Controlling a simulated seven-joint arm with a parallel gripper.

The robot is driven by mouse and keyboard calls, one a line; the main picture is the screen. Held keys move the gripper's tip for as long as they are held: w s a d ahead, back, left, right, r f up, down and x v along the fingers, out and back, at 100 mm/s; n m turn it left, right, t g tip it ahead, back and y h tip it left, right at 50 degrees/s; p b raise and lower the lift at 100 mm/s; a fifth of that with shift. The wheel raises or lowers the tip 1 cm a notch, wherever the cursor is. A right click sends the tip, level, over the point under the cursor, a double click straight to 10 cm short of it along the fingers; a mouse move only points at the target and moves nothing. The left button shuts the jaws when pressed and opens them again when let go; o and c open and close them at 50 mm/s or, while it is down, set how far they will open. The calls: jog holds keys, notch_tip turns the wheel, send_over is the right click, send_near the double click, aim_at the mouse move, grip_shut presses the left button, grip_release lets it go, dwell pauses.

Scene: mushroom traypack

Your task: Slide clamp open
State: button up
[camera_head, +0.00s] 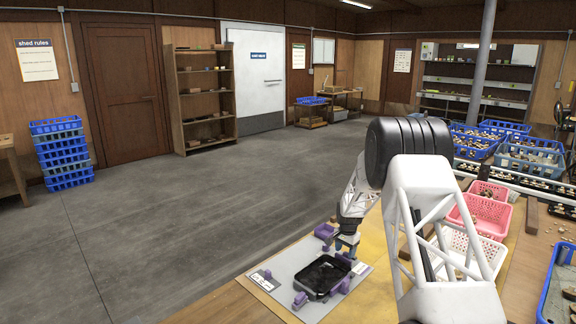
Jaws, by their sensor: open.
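A black tray (320,278) lies on a grey mat (283,268) at the front of the table. Purple clamp parts (299,300) sit around the tray, with one at its near left corner. Another purple piece (325,232) is beyond the tray, to the left of my arm's end. My gripper (345,250) is at the tray's far right side, low over it and close to purple parts there. It is open. Its fingertips are small in view, and I cannot tell whether they touch a clamp.
Pink baskets (480,212) and a white basket (462,246) stand right of the mat, partly behind my arm. A blue crate (548,290) is at the right edge. Bare table (225,303) lies left of the mat.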

jog(key=shift+s+f+g, duration=0.3)
jog(key=shift+s+f, duration=0.4)
jog(key=shift+s, duration=0.15)
jog(key=shift+c, duration=1)
jog(key=o, duration=0.5)
jog(key=shift+w+r, duration=0.1)
jog(key=shift+r, duration=0.8)
jog(key=shift+w+r, duration=0.15)
jog(key=shift+r, duration=0.5)
jog(key=shift+r, duration=0.15)
